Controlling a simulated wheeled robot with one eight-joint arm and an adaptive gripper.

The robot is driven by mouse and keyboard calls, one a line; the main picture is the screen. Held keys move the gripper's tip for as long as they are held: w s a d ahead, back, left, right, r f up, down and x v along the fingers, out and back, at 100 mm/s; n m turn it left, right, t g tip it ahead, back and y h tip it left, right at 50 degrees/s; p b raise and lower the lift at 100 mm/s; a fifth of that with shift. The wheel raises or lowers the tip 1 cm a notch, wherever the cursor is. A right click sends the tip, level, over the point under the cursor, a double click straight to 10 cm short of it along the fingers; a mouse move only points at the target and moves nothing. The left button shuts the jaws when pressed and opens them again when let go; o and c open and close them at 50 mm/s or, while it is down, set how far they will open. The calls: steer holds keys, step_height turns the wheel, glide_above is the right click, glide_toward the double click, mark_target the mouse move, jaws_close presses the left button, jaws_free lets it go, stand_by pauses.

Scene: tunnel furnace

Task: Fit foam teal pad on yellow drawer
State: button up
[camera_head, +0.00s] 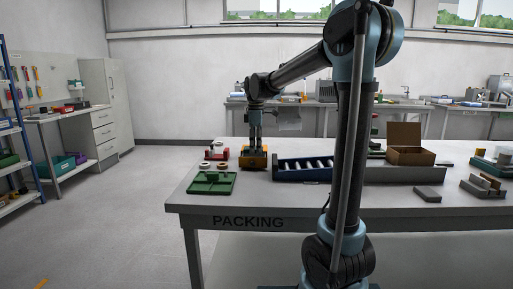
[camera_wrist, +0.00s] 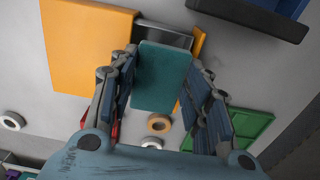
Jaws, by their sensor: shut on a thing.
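The teal foam pad (camera_wrist: 160,78) is a flat rectangle between the two fingers of my gripper (camera_wrist: 162,66) in the wrist view. My gripper is shut on it by its side edges. The yellow drawer (camera_wrist: 85,45) lies beyond the pad in the wrist view, with a grey metallic recess and a narrow yellow strip beside it. The pad overlaps part of the recess in the picture; I cannot tell whether they touch. In the head view, my gripper (camera_head: 255,145) points down over the yellow drawer (camera_head: 253,162) on the packing table; the pad is hard to make out there.
A green tray (camera_head: 212,183) sits in front, near the table's left edge. A dark blue roller tray (camera_head: 303,169) stands close on the right. Red parts and pale rings (camera_wrist: 12,121) lie nearby. A cardboard box (camera_head: 410,155) stands further right.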

steer(key=shift+f, duration=0.6)
steer(key=o, duration=0.8)
steer(key=o, duration=0.4)
steer(key=shift+c, duration=0.2)
steer(key=shift+r, duration=4.2)
